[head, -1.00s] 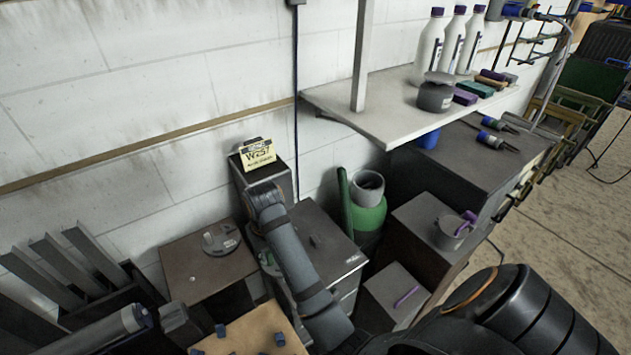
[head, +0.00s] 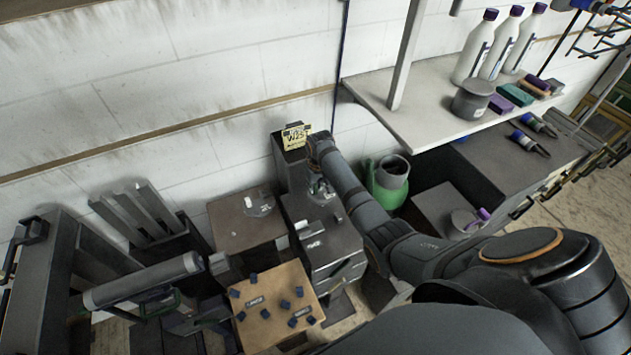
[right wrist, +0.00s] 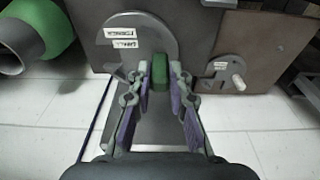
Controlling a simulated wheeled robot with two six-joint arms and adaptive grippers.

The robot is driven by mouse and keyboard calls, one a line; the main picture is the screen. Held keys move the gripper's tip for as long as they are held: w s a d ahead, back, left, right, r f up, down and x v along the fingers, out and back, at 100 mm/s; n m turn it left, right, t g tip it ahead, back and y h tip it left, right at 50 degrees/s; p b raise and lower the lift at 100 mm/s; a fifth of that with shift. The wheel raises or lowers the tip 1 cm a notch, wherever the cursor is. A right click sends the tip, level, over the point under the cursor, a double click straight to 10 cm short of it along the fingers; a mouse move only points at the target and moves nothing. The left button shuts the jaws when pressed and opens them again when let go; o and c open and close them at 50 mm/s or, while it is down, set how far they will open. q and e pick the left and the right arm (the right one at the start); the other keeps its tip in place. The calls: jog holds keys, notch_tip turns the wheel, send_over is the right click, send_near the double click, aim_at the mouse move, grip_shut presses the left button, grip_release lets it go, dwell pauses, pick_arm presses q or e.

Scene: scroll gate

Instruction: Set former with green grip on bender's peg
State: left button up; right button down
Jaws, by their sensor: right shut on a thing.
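My right gripper (right wrist: 160,75) is shut on the green grip (right wrist: 160,73) of the former. The former (right wrist: 142,48) is a grey disc labelled "SMALL FORMER", partly hidden by the fingers. In the head view my right gripper (head: 320,188) is small, in front of the yellow sign, and its hold is hard to make out. In the right wrist view, a smaller grey labelled plate with a pale peg (right wrist: 238,82) lies to the right, apart from the former. It looks like the bender. My left gripper is not in view.
A brown cabinet (head: 235,232) stands left of a grey cabinet (head: 345,250). A wooden board (head: 262,330) with several blue pegs lies in front. A green cylinder (head: 383,195) stands right of my arm. A yellow sign (head: 296,138) stands at the wall. A shelf (head: 410,130) juts out at right.

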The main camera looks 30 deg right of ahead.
aim_at(316, 195)
jog(key=shift+f+b, duration=0.35)
jog(key=shift+d+f+b, duration=0.1)
jog(key=shift+f+b, duration=0.55)
jog(key=shift+b, duration=0.05)
notch_tip(316, 195, down, 3)
jog(key=b, duration=0.3)
jog(key=shift+r, duration=0.1)
pick_arm(q)
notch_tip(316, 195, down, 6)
jog(key=b, duration=0.1)
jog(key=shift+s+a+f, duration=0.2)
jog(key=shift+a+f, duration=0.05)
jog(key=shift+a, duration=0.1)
pick_arm(e)
jog(key=shift+f, duration=1.05)
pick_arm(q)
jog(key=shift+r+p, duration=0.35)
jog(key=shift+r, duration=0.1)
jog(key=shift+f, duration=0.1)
pick_arm(e)
jog(key=shift+f, duration=0.2)
